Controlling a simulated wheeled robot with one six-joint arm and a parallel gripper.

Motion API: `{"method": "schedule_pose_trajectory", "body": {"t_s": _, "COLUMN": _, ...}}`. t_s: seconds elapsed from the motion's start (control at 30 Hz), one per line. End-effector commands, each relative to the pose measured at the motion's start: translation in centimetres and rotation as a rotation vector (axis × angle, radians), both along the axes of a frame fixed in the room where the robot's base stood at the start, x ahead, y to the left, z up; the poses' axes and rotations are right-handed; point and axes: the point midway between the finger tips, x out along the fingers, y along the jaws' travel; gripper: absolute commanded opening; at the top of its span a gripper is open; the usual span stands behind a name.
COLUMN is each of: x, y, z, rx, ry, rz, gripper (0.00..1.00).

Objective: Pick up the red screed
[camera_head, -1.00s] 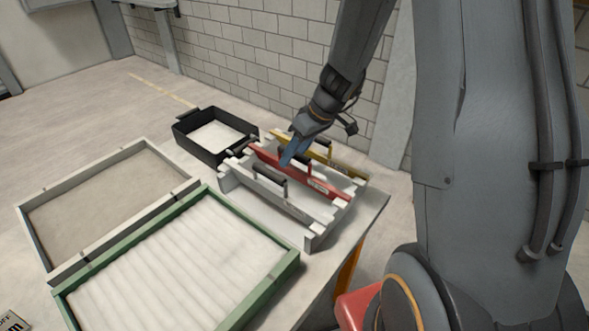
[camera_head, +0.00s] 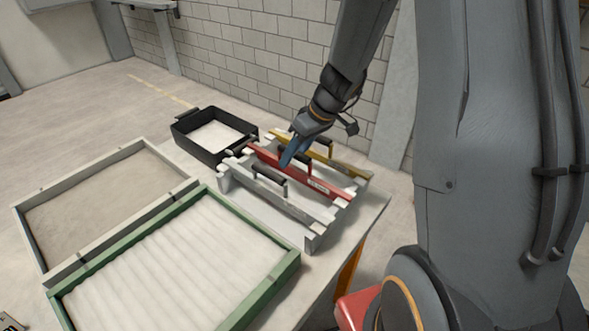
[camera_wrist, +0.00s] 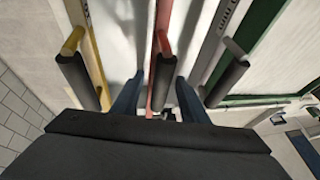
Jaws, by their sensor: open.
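The red screed (camera_head: 325,186) lies in the white rack between a grey screed and a yellow screed. Its black handle shows partly in the head view, behind my gripper's fingers. My gripper (camera_head: 290,158) is at that handle from above. In the wrist view the red screed (camera_wrist: 163,20) runs down the middle, and its dark handle (camera_wrist: 164,72) lies between the two blue fingers of my gripper (camera_wrist: 158,100). The fingers are apart, with a gap visible on each side of the handle. The handle's lower end is hidden by the gripper body.
The grey screed (camera_head: 300,211) and yellow screed (camera_head: 345,168) stand close on either side, each with a raised black handle. The rack (camera_head: 312,238) sits beside a green-framed sandbed (camera_head: 275,277). A black tray (camera_head: 186,142) stands behind, and a grey-framed bed (camera_head: 150,211) lies left.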

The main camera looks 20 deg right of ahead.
Motion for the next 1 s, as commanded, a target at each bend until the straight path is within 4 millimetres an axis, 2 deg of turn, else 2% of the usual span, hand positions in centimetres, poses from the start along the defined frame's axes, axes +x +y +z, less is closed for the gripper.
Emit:
{"method": "schedule_pose_trajectory", "body": {"t_s": 0.13, "x": 0.0, "y": -0.01, "z": 0.02, "rx": 0.0, "ry": 0.0, "rz": 0.0, "gripper": 0.4}}
{"method": "schedule_pose_trajectory", "body": {"t_s": 0.37, "x": 0.0, "y": -0.01, "z": 0.02, "rx": 0.0, "ry": 0.0, "rz": 0.0, "gripper": 0.01}}
{"method": "schedule_pose_trajectory", "body": {"t_s": 0.4, "x": 0.0, "y": -0.01, "z": 0.02, "rx": 0.0, "ry": 0.0, "rz": 0.0, "gripper": 0.0}}
{"method": "schedule_pose_trajectory", "body": {"t_s": 1.0, "x": -0.05, "y": 0.02, "z": 0.79, "rx": 0.001, "ry": 0.001, "rz": -0.001, "gripper": 0.0}}
